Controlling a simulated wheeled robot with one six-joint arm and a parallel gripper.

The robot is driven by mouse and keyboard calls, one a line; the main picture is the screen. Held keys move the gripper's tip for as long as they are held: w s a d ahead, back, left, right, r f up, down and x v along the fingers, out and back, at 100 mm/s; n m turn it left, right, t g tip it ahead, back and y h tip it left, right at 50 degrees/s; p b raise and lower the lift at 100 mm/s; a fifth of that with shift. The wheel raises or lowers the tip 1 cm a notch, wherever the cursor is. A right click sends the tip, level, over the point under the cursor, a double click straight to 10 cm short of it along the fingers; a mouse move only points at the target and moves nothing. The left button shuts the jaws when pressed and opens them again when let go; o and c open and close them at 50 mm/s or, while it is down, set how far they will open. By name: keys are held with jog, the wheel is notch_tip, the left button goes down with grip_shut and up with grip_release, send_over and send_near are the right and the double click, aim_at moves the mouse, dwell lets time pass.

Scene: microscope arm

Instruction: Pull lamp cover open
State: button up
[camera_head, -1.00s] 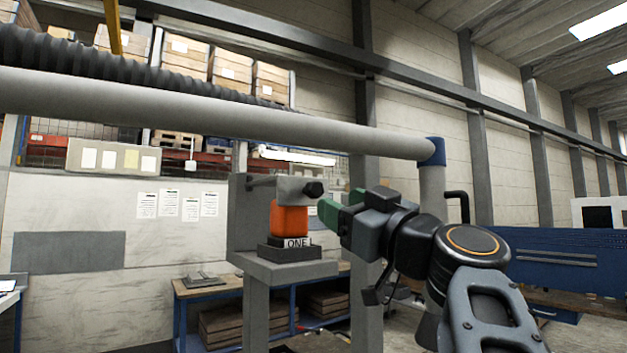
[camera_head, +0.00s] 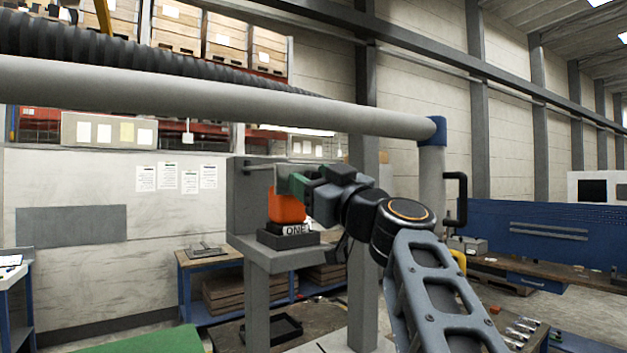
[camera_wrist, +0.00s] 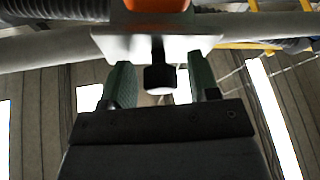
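The lamp cover (camera_wrist: 112,44) is a light grey block with a black knob (camera_wrist: 160,78) on its face, at the top middle of the wrist view. An orange lamp body (camera_head: 286,207) sits below the cover on a dark base labelled "ONE" (camera_head: 290,240). My gripper (camera_head: 296,184) is at the cover and hides most of it in the head view. In the wrist view its two green fingers (camera_wrist: 159,66) are apart, one on each side of the knob. Gaps show between the knob and both fingers, so it is not gripped.
A grey stand (camera_head: 244,195) carries the lamp, with an upright plate behind it. A thick grey pipe (camera_head: 200,105) crosses above, ending at a blue-collared post (camera_head: 432,180). A work table (camera_head: 205,262) is behind and a blue bench (camera_head: 560,240) is at right.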

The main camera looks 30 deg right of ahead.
grip_shut()
dwell(0.3)
jog(key=shift+a, duration=0.1)
